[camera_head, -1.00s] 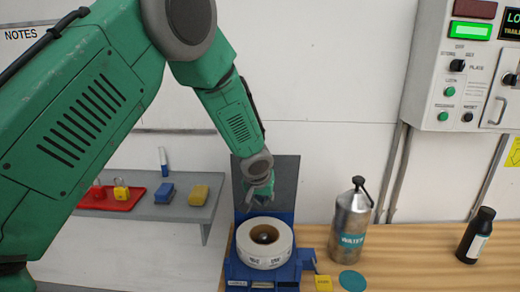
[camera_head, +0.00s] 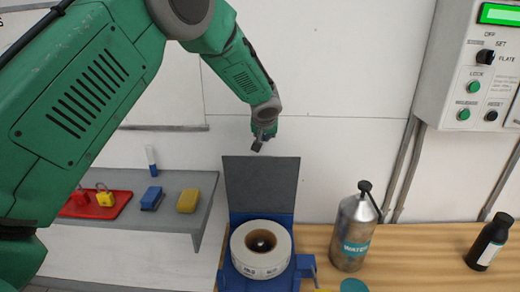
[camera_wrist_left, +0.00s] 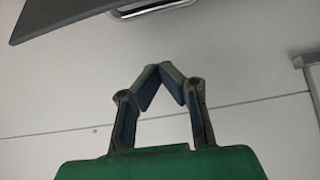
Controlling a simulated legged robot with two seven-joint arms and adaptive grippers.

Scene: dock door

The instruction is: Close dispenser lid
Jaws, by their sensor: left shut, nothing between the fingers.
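The blue dispenser (camera_head: 228,274) stands on the wooden bench with a white label roll (camera_head: 261,262) in it. Its dark grey lid (camera_head: 262,186) stands open, upright at the back of the dispenser. My left gripper (camera_head: 257,146) is above the lid's top edge, apart from it in the picture. In the left wrist view the left gripper's fingertips (camera_wrist_left: 166,68) meet, with nothing between them. A dark grey panel edge (camera_wrist_left: 80,14) crosses the top left of that view. My right gripper is not in view.
A steel water bottle (camera_head: 352,232) stands right of the dispenser, and a black bottle (camera_head: 490,242) is farther right on the bench (camera_head: 420,250). A grey shelf (camera_head: 150,215) at left holds a red tray (camera_head: 100,210). A control box (camera_head: 470,70) hangs at upper right.

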